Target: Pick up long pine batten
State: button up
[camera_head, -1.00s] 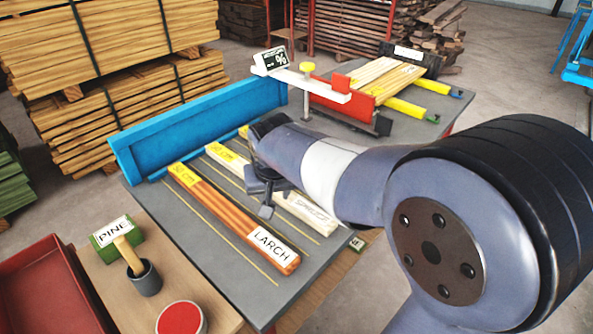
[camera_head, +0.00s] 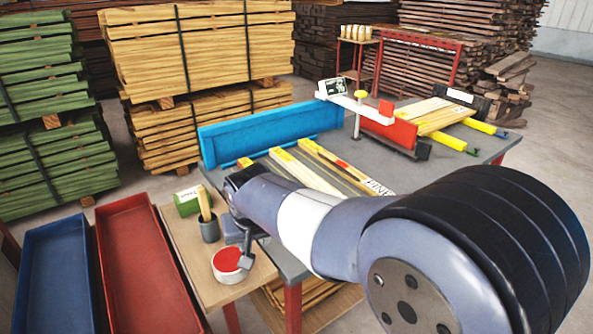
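A pale yellow batten (camera_head: 335,164) whose near end carries a white label, seemingly reading PINE, lies on the grey table (camera_head: 493,146). It has a small red mark partway along. A second pale batten (camera_head: 305,172) lies to its left, and its near end is hidden by my arm. My gripper (camera_head: 240,256) points down over the small wooden side table, just above or beside a red-topped round tin (camera_head: 228,263). It is apart from the battens. Its finger gap is not clear.
A blue fence (camera_head: 270,132) stands along the table's back left. A red stop (camera_head: 390,132) and a white arm with a display (camera_head: 333,87) stand behind the battens. A grey cup (camera_head: 209,229) and green block (camera_head: 187,202) stand near my gripper. Red (camera_head: 140,265) and blue trays lie left.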

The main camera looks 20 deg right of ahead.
aim_at(343, 168)
jog(key=i+l+u, duration=0.2)
jog(key=l, duration=0.2)
jog(key=i+l+u, duration=0.2)
jog(key=l, duration=0.2)
jog(key=l+u, duration=0.2)
jog(key=l, duration=0.2)
jog(key=i+l, duration=0.1)
jog(key=l, duration=0.35)
jog(key=i+l, duration=0.1)
jog(key=l, duration=0.4)
jog(key=i+l, duration=0.1)
jog(key=l, duration=0.35)
jog(key=i+l, duration=0.1)
jog(key=l, duration=0.4)
